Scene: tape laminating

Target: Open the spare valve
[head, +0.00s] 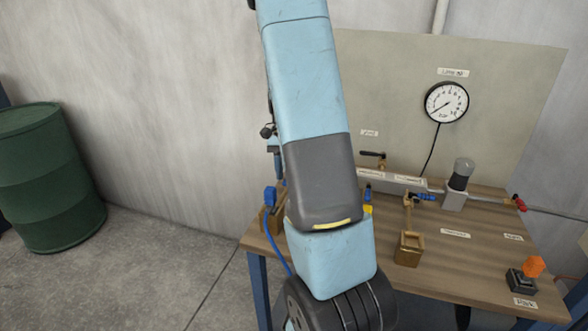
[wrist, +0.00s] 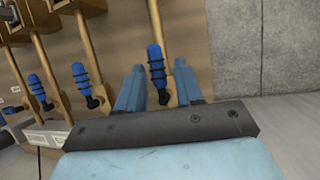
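Two more blue handles, a middle one (wrist: 82,78) and a left one (wrist: 37,88), stand in a row to the left, on brass-coloured pipework. No readable label shows which one is the spare valve. In the head view my arm hides my gripper and part of the valve row; one blue handle (head: 425,197) shows right of my arm.
The wooden bench (head: 470,262) carries a brass block (head: 409,249), a grey-topped cylinder (head: 461,174), a red handle (head: 520,202) and an orange knob (head: 534,266). A round gauge (head: 446,102) is on the back panel. A green barrel (head: 45,180) stands left; floor between is clear.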

